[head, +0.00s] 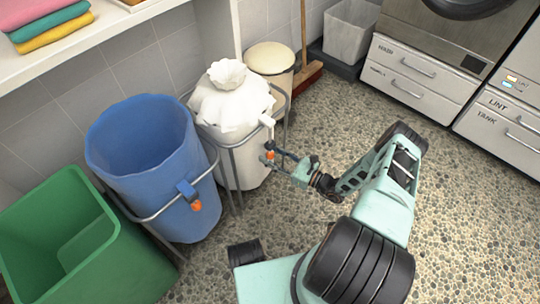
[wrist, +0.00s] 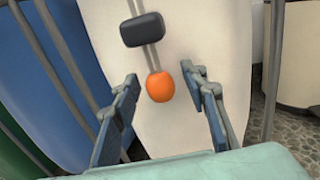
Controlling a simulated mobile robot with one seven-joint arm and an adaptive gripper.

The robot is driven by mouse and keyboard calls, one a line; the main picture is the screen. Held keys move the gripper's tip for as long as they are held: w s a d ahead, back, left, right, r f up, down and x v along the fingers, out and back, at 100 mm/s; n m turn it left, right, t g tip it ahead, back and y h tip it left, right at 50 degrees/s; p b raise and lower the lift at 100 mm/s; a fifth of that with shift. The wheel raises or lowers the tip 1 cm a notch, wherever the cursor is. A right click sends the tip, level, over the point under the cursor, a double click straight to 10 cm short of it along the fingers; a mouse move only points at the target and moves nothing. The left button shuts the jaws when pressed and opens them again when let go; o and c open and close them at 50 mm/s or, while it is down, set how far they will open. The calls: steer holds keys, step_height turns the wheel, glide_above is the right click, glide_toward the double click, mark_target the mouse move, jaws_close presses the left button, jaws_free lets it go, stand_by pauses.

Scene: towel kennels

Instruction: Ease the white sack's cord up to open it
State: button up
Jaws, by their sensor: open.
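The white sack (head: 232,105) hangs in a grey metal frame, its top gathered into a closed ruffle. In the wrist view its white side (wrist: 185,55) fills the middle. A grey cord (wrist: 146,60) runs down it through a dark toggle (wrist: 142,30) to an orange bead (wrist: 160,87) at its lower end. My gripper (wrist: 158,92) is open, with one finger on each side of the bead and clear space between each finger and the bead. In the head view my gripper (head: 275,153) is at the sack's right front side, and the orange bead shows beside it.
A blue open sack (head: 150,150) with its own toggle stands left of the white one. A green bin (head: 75,245) is at the lower left. A cream lidded bin (head: 270,60) and a broom (head: 304,60) stand behind. The pebbled floor (head: 340,100) to the right is clear.

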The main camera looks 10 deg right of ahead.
mark_target(261, 134)
steer(key=shift+w+a, duration=0.15)
steer(key=shift+a, duration=0.05)
jaws_close()
stand_by(0.3)
step_height(261, 134, up, 10)
steer(key=p, duration=0.6)
steer(key=shift+f, duration=0.25)
steer(key=shift+c, duration=0.9)
jaws_free()
steer(key=shift+r, duration=0.1)
steer(key=shift+o, duration=0.9)
